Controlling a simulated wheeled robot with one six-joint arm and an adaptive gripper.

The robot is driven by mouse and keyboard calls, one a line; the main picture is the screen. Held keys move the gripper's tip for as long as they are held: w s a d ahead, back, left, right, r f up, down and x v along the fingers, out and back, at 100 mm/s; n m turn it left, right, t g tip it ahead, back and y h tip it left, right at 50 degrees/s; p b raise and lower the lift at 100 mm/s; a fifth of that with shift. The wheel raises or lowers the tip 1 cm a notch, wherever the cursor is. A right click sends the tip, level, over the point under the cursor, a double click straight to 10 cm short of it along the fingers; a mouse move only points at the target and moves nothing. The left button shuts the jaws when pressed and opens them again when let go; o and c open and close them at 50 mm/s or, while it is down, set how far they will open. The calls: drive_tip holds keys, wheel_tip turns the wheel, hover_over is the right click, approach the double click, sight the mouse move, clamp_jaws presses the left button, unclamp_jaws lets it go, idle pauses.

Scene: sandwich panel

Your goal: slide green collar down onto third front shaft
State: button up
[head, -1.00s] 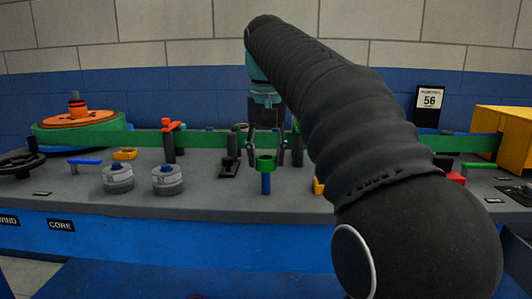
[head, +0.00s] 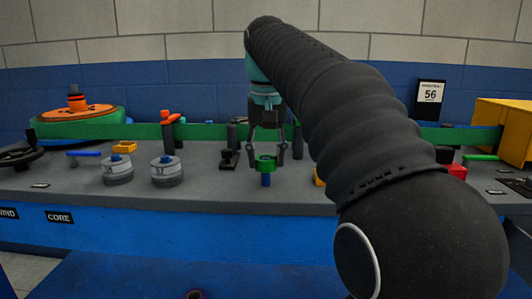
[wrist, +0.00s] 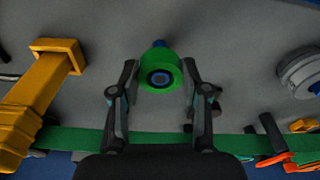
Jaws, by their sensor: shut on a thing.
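The green collar (head: 265,163) is between the two fingertips of my gripper (head: 266,151), which is shut on it. The blue third front shaft (head: 266,180) stands upright on the bench, with a short length showing below the collar. In the wrist view, the collar (wrist: 161,71) sits between the fingers of my gripper (wrist: 160,80). A blue ring with a dark centre shows in its hole, and a bit of the blue shaft (wrist: 158,43) shows beyond its edge. The collar looks around the shaft, above the bench top.
Two grey rolls on blue-topped posts (head: 167,170) stand to the left. A green belt (head: 205,131) runs along the back. A black bracket (head: 229,158) stands close left of the shaft. A yellow housing (head: 502,135) is at far right. The bench front near the shaft is clear.

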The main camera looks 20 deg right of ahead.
drive_tip(key=shift+f+b, duration=1)
drive_tip(key=shift+f, duration=0.7)
drive_tip(key=o, duration=1.2)
drive_tip(key=shift+r, duration=0.1)
wheel_tip(320, 180, up, 5)
drive_tip(key=p, duration=0.6)
drive_tip(key=shift+r, duration=2.6)
